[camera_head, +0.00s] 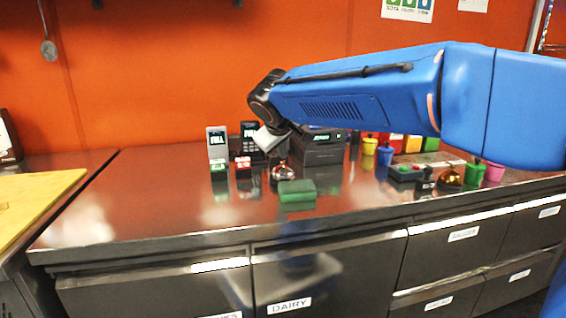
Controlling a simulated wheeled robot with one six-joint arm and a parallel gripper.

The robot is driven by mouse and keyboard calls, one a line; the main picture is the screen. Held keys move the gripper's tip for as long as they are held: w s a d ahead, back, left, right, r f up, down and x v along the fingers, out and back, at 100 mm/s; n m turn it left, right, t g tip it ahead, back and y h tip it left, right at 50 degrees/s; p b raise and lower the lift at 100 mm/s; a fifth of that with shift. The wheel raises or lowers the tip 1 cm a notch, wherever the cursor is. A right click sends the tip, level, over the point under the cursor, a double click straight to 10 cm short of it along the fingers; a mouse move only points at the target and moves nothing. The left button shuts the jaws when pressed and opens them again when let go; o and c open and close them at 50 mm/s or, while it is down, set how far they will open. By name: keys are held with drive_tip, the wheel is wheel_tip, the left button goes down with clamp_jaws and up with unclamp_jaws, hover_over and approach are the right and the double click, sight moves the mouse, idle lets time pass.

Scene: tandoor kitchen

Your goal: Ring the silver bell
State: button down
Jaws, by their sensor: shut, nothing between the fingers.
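A small domed bell (283,174), silvery with reddish reflections, stands on the dark shiny counter, just behind a green block (297,190). My gripper (281,158) points down right above the bell. It is shut with nothing in it. The fingertips are small and dark here, and I cannot tell whether they touch the top of the bell. A second, gold-coloured bell (450,179) stands farther right on the counter, apart from my gripper.
Two card terminals (217,147) and a dark machine (322,148) stand behind the bell. Several coloured pots (385,155) are at the right, beneath my blue arm. A yellow board (38,200) lies at the left. The counter's front left (170,215) is clear.

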drive_tip(key=shift+f, duration=0.45)
idle(0.5)
drive_tip(key=shift+r, duration=0.9)
drive_tip(key=shift+r, duration=2.5)
